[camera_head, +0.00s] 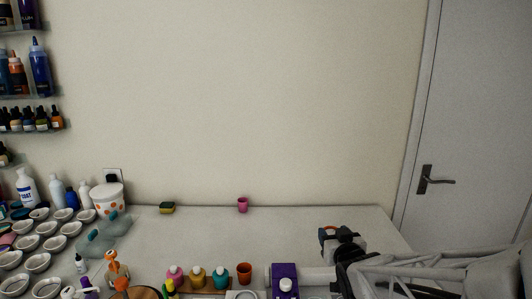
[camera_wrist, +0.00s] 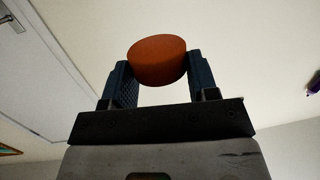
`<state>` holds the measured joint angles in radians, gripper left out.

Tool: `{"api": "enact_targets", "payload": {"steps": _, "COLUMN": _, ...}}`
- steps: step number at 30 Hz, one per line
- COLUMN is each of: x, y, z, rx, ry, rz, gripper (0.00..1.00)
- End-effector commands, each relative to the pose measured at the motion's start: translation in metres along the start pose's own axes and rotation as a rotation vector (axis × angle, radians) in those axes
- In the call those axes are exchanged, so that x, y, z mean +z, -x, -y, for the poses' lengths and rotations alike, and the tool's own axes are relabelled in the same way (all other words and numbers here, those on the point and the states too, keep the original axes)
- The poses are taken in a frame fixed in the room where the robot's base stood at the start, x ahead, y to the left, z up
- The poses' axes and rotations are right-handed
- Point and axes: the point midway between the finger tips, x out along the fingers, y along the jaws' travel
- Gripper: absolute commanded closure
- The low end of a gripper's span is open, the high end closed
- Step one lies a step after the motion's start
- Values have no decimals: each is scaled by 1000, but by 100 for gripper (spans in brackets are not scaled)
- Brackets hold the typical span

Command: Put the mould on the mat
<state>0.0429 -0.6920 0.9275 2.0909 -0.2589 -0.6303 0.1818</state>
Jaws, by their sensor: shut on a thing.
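My gripper (camera_wrist: 158,68) is shut on an orange-brown round thing (camera_wrist: 157,60), which sits between its two blue-grey fingers in the wrist view. I cannot tell for sure that it is the mould. In the head view my gripper (camera_head: 330,238) is over the right part of the table, with a bit of orange (camera_head: 329,228) showing between its fingers. I cannot make out a mat for certain; the table's front part is cut off by the frame and partly hidden by my arm.
The white table (camera_head: 200,235) has clear room at the back. A pink cup (camera_head: 242,205) and a sponge (camera_head: 167,208) stand there. Several coloured bottles on a wooden board (camera_head: 208,289), an orange cup (camera_head: 244,273) and a purple item (camera_head: 284,270) are in front. Several white bowls (camera_head: 38,263) fill the left.

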Motion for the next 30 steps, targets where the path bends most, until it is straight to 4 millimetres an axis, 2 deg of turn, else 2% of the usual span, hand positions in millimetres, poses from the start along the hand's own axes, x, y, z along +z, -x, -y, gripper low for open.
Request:
{"api": "enact_targets", "payload": {"steps": 15, "x": -28, "y": -96, "z": -15, "rx": 40, "ry": -6, "rz": 1, "gripper": 69}}
{"api": "enact_targets", "payload": {"steps": 30, "x": -40, "y": -190, "z": -26, "rx": 77, "ry": -14, "rz": 6, "gripper": 69}}
